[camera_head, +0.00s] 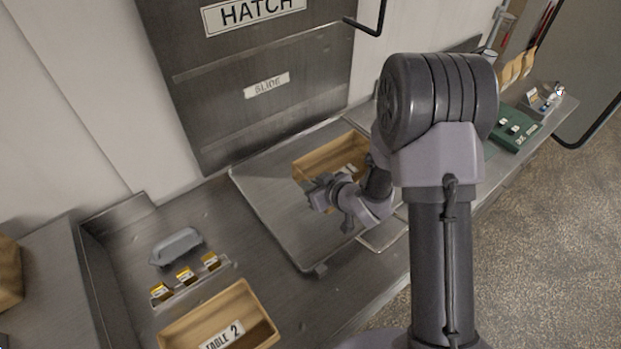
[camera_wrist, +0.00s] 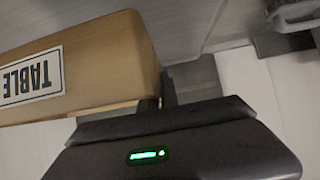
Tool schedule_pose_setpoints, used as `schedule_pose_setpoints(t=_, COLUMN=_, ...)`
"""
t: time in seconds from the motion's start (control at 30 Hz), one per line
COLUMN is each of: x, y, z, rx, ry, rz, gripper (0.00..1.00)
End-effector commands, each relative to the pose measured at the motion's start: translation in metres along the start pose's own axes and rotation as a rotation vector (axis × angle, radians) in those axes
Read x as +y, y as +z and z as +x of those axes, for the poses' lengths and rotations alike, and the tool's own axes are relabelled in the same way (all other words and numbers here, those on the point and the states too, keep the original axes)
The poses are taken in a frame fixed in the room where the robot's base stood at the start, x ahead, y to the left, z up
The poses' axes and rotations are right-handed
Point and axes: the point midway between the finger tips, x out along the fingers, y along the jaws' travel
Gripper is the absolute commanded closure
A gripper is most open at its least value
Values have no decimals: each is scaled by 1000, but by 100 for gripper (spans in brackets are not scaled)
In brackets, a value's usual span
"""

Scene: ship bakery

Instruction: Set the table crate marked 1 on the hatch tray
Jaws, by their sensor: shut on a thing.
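A wooden crate (camera_head: 322,157) is at my gripper (camera_head: 338,190) in the head view, over the right part of the grey hatch tray (camera_head: 275,200). My gripper is shut on the crate's near wall. The wrist view shows the crate's side (camera_wrist: 105,65) with a white label reading "TABLE" upside down; its number is out of frame. My arm hides the crate's right and near parts. I cannot tell whether its base touches the tray or hangs just above it.
A second wooden crate, marked "TABLE 2" (camera_head: 175,335), stands at the lower left. Several small yellow-topped packets (camera_head: 187,275) and a grey dish (camera_head: 176,246) lie behind it. The closed metal hatch (camera_head: 240,120) rises behind the tray. A green box (camera_head: 515,129) is at the right.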

Motion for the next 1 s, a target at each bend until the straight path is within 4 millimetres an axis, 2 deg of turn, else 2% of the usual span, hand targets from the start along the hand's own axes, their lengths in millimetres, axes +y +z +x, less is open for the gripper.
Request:
schedule_pose_setpoints(t=0.03, x=0, y=14, z=9, rx=-2, ry=-2, rz=0, gripper=100)
schedule_pose_setpoints(t=0.37, x=0, y=58, z=40, rx=0, ry=0, rz=0, gripper=100)
schedule_pose_setpoints(t=0.73, x=0, y=63, z=44, rx=2, ry=0, rz=-2, gripper=100)
schedule_pose_setpoints(t=0.87, x=0, y=62, z=43, rx=1, ry=0, rz=-1, gripper=73)
schedule_pose_setpoints(t=1.0, x=0, y=62, z=43, rx=1, ry=0, rz=-1, gripper=73)
